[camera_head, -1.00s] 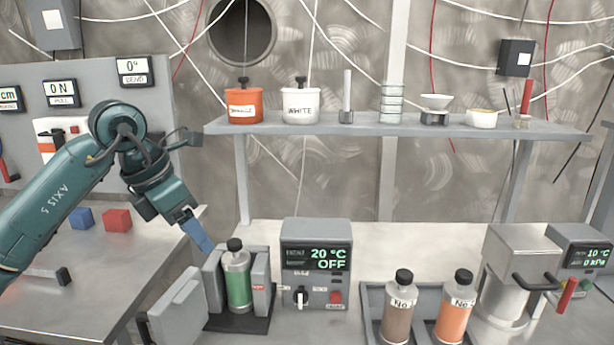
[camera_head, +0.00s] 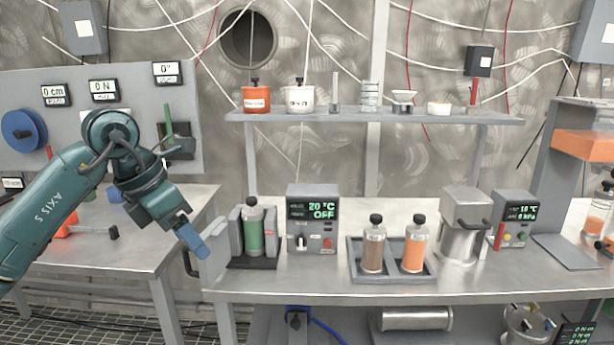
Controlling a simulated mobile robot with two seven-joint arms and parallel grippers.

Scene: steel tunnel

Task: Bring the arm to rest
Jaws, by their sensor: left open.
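My left arm comes in from the left, and its gripper (camera_head: 193,241) hangs with its blue fingers pointing down and right. The gripper is open and I see nothing between its fingers. It is in front of the gap between the left table and the right bench, left of the open-fronted grey holder (camera_head: 236,238). A green bottle (camera_head: 253,232) with a dark cap stands upright in that holder, apart from the gripper. My right gripper is not in view.
A control box (camera_head: 313,230) reading 20 °C OFF stands right of the holder. A grey tray (camera_head: 352,272) holds a brown and an orange bottle. A metal vessel (camera_head: 462,225) stands further right. The bench's front strip (camera_head: 330,287) is clear. A shelf (camera_head: 350,117) with pots spans the back.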

